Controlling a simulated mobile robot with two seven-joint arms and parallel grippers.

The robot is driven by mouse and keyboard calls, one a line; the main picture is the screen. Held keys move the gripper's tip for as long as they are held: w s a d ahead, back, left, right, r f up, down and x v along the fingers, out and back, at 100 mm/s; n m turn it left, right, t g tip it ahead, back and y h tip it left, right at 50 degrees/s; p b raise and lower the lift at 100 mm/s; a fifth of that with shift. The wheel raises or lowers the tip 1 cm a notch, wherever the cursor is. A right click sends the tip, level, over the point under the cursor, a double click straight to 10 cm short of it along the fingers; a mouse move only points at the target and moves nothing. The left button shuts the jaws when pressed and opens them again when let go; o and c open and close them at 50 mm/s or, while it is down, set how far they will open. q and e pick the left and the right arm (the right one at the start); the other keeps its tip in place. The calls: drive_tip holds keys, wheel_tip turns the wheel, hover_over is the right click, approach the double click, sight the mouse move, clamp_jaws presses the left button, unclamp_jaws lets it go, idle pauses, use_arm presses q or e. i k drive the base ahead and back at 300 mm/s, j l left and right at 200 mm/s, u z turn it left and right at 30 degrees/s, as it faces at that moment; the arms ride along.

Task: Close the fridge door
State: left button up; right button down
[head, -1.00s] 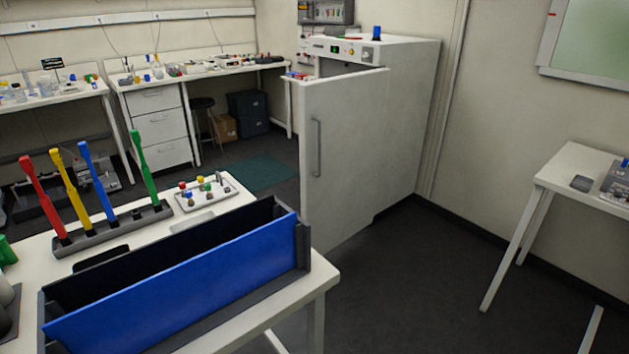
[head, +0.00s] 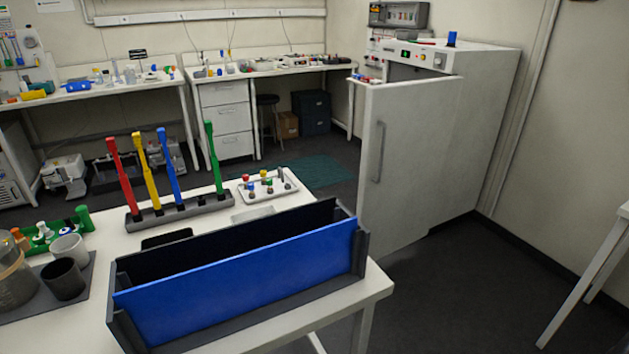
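The white fridge (head: 480,130) stands against the wall at the right back in the head view. Its white door (head: 408,170) is swung open towards me, with a vertical grey handle (head: 379,151) on the face I see. The door hides most of the fridge's inside; a dark gap shows above the door's top edge. Neither of my grippers is in view.
A white table in front (head: 372,284) carries a blue and dark rack (head: 240,275), a pipette stand (head: 180,209), a small tray (head: 270,198) and cups (head: 63,279). Dark floor (head: 450,290) is clear right of the table. A green mat (head: 315,169) lies behind it.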

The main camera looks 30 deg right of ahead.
sight(408, 126)
drive_tip(key=i+l+u, duration=0.1)
drive_tip(key=l+u, duration=0.85)
drive_tip(key=l, duration=0.2)
